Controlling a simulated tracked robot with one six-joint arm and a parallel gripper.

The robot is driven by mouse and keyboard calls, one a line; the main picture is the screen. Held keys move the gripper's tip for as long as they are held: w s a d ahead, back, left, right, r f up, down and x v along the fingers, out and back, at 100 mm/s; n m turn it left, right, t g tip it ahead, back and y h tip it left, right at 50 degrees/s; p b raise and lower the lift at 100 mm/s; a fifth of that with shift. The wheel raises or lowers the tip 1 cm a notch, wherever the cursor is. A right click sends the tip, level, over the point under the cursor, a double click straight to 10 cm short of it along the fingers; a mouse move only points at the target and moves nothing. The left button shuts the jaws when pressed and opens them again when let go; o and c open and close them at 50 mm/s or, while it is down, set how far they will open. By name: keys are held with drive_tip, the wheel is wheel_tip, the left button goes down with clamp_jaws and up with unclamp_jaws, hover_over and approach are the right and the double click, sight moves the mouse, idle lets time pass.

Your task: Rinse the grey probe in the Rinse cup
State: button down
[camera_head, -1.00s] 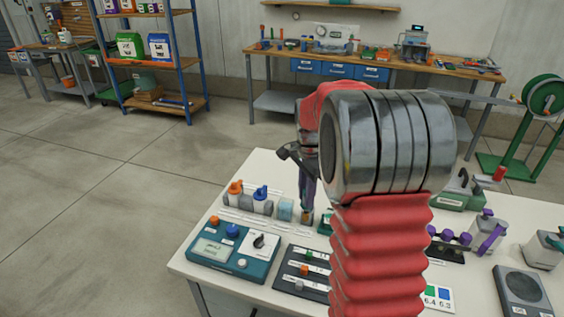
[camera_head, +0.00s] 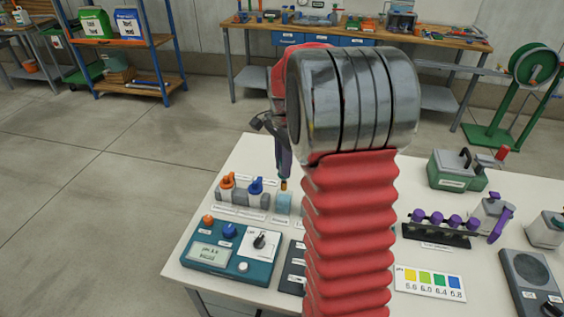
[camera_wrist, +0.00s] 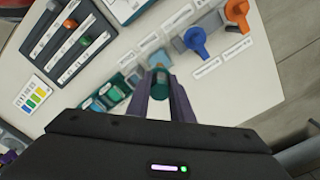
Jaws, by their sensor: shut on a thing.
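My gripper (camera_head: 284,166) is shut on a slim probe (camera_head: 284,184), held upright with its tip down. In the wrist view the probe (camera_wrist: 160,82) looks dark grey-green between the two purple fingers. A pale blue cup (camera_head: 283,204) stands on the bench directly below the probe tip in the head view. The tip appears above the cup rim, not in it. Labels by the cups are too small to read, so I cannot confirm which is the Rinse cup. My arm hides the bench just right of the cup.
An orange-topped (camera_head: 228,182) and a blue-topped (camera_head: 257,187) piece stand in grey holders left of the cup. A teal meter (camera_head: 228,252) lies in front. A rack with purple-capped vials (camera_head: 436,230) and a pH colour card (camera_head: 428,282) are to the right.

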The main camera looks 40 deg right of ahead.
sight(283, 189)
drive_tip(key=shift+f, duration=0.1)
drive_tip(key=shift+f, duration=3.9)
drive_tip(key=shift+r, duration=0.1)
drive_tip(key=shift+r, duration=0.75)
drive_tip(key=shift+f, duration=0.15)
drive_tip(key=shift+f, duration=0.7)
drive_tip(key=shift+r, duration=0.2)
drive_tip(key=shift+r, duration=0.65)
